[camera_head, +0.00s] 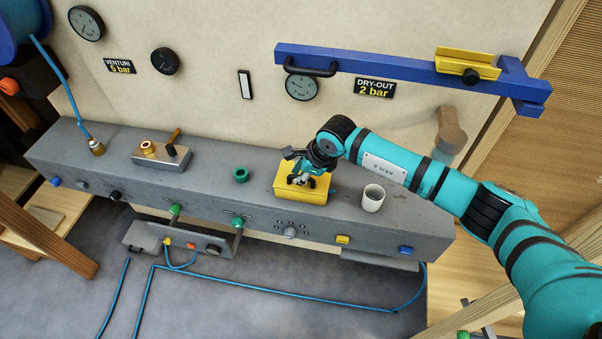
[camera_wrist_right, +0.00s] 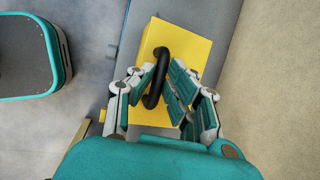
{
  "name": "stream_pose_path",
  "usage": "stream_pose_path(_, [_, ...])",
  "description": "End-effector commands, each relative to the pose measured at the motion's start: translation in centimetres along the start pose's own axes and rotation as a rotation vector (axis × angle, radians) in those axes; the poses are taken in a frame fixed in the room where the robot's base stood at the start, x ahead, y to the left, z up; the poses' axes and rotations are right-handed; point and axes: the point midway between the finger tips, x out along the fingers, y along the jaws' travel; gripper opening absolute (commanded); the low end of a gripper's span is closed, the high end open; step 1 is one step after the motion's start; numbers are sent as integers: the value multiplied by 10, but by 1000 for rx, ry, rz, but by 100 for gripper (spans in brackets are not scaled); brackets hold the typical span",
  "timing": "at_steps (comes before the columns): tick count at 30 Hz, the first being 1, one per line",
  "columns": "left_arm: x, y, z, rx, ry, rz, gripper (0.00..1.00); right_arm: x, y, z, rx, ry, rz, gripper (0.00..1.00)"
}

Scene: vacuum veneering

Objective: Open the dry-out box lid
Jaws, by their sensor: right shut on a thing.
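The yellow dry-out box (camera_head: 292,193) sits on the grey bench, right of its middle. Its yellow top with a black bar handle (camera_wrist_right: 163,58) shows in the right wrist view. My right gripper (camera_head: 301,178) is over the box, reaching down from the right. In the right wrist view, its fingers (camera_wrist_right: 164,90) are on either side of the black handle, shut on it. The lid lies flat on the box, with no gap that I can see. The fingers hide part of the top. My left gripper is not in view.
A white cup (camera_head: 373,198) stands on the bench (camera_head: 215,160) just right of the box, below my right arm. A green ring (camera_head: 241,175) lies to its left. A blue rail (camera_head: 400,72) with a yellow block (camera_head: 467,63) is on the wall above.

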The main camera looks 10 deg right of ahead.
Motion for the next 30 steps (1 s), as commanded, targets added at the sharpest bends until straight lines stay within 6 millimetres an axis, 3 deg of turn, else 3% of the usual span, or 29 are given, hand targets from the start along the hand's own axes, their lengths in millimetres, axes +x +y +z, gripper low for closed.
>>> stream_pose_path(8, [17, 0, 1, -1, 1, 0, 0, -3, -8, 2, 33, -1, 72, 0])
stream_pose_path(20, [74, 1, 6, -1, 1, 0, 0, -15, -32, 8, 144, -2, 338, 0])
stream_pose_path(30, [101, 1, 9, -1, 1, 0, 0, -24, -51, 10, 142, 0, 337, 0])
